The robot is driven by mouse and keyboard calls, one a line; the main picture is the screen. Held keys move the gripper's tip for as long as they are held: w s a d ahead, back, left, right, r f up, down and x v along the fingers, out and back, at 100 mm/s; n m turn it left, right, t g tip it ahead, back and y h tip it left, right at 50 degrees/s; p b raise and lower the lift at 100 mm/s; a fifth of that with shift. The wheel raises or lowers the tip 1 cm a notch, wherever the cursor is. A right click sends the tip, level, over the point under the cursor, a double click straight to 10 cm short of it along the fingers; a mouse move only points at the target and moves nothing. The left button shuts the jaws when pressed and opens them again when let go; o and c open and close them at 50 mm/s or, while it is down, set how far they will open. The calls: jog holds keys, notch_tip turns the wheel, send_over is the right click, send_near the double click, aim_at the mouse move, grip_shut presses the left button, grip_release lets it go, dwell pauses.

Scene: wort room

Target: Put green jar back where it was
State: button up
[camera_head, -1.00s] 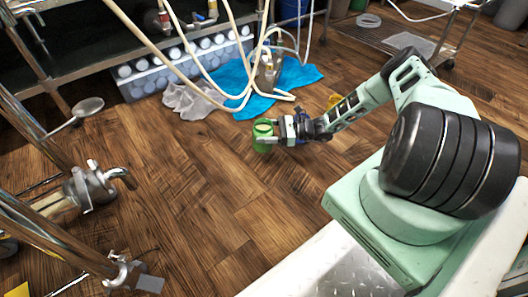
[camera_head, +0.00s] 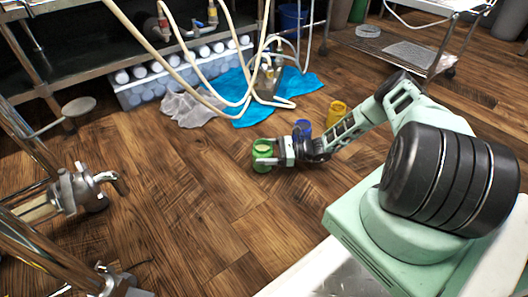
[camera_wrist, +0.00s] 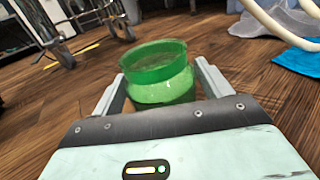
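The green jar (camera_head: 264,150) is a short round jar with a green rim and a paler band. It sits between the two fingers of my gripper (camera_head: 266,160), at the end of my outstretched arm over the wooden floor. In the wrist view the jar (camera_wrist: 160,80) stands a little tilted, with one finger of my gripper (camera_wrist: 160,92) against each side, so it looks held. I cannot tell how far its base is from the floor. A yellow jar (camera_head: 337,112) and a blue jar (camera_head: 303,128) show behind my forearm, the blue one partly hidden.
A blue cloth (camera_head: 295,84) and a grey cloth (camera_head: 188,110) lie on the floor beneath hanging hoses (camera_head: 190,75). A crate of bottles (camera_head: 160,88) stands behind. Metal pipework with a valve (camera_head: 88,188) is at left. The floor (camera_head: 190,190) around the jar is clear.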

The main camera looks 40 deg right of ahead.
jog(key=shift+o, duration=0.6)
jog(key=shift+r, duration=0.15)
jog(key=shift+r+p, duration=0.25)
jog(key=shift+p, duration=0.05)
jog(key=p+v, duration=0.4)
jog(key=v, duration=0.8)
jog(key=shift+f, duration=0.15)
